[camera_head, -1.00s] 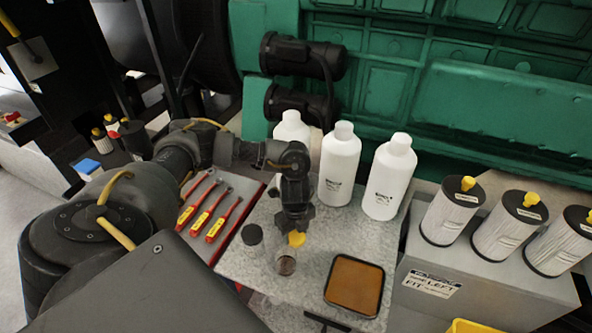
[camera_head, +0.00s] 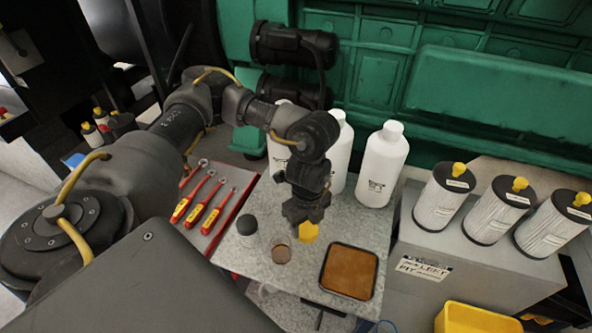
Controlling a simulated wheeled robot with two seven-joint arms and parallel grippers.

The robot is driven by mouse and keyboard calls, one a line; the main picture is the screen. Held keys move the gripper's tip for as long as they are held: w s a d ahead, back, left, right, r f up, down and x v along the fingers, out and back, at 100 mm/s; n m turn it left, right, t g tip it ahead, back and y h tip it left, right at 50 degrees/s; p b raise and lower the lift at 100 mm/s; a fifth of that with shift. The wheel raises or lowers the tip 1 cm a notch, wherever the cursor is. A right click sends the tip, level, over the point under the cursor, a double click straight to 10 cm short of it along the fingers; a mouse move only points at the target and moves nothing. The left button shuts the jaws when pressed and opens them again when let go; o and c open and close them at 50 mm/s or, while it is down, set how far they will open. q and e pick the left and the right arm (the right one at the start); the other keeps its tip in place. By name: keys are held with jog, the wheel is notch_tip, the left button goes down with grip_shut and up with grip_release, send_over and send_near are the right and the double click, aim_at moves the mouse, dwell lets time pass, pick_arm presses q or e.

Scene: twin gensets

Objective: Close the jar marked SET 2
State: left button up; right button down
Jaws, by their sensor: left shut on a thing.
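A small jar (camera_head: 282,252) stands on the grey speckled bench top, left of a brown-filled tray. Its round top looks brownish, and no SET 2 mark is readable on it. A second small jar (camera_head: 247,229) with a dark top stands behind it to the left. My left gripper (camera_head: 304,220) points down just behind and right of the first jar. It is shut on a yellow piece (camera_head: 308,232), which looks like a cap and is partly hidden by the fingers. The yellow piece is beside the jar in the picture; its height above the bench is unclear. My right gripper is not in view.
White bottles (camera_head: 383,165) stand behind my gripper. The dark-rimmed tray (camera_head: 349,271) is at the right front of the bench. Red-and-yellow tools (camera_head: 200,207) lie on a red-edged mat at left. Filters with yellow caps (camera_head: 443,197) stand on a grey box at right.

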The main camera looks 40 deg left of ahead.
pick_arm(q)
jog(key=d, duration=0.1)
jog(key=s+d+r, duration=0.1)
jog(key=d, duration=0.1)
jog(key=s+d+r, duration=0.1)
jog(key=shift+d+r+b, duration=0.1)
jog(key=shift+d+b, duration=0.2)
jog(key=w+r+n+b, duration=0.1)
jog(key=w+r+n, duration=0.5)
jog(key=n, duration=0.4)
jog(key=shift+a+r, duration=0.3)
jog(key=shift+r, duration=0.05)
